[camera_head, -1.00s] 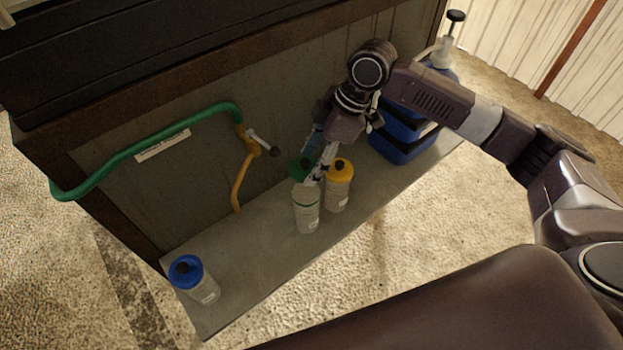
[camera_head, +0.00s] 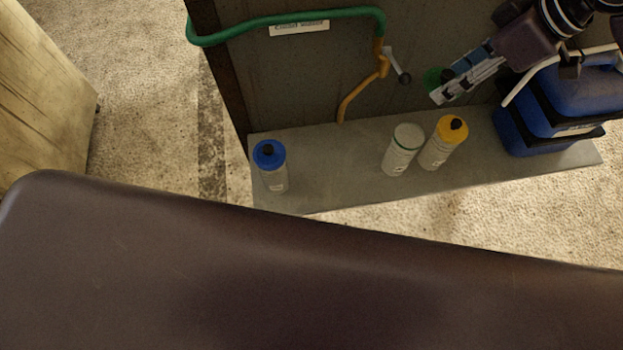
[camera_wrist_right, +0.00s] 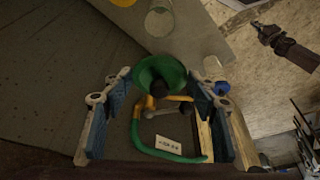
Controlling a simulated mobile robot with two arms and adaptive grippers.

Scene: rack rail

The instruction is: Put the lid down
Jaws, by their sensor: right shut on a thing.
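My right gripper (camera_head: 447,88) is shut on the green lid (camera_head: 433,79), held up near the grey panel, above and behind the bottles. The right wrist view shows the green lid (camera_wrist_right: 160,74) between the two fingers, its dark knob towards the gripper.
A yellow-capped bottle (camera_head: 443,145) stands just right of the open one. A blue-capped bottle (camera_head: 270,168) stands at the shelf's left end, with bare shelf between. A green hose (camera_head: 300,18) and orange pipe (camera_head: 357,92) run along the panel.

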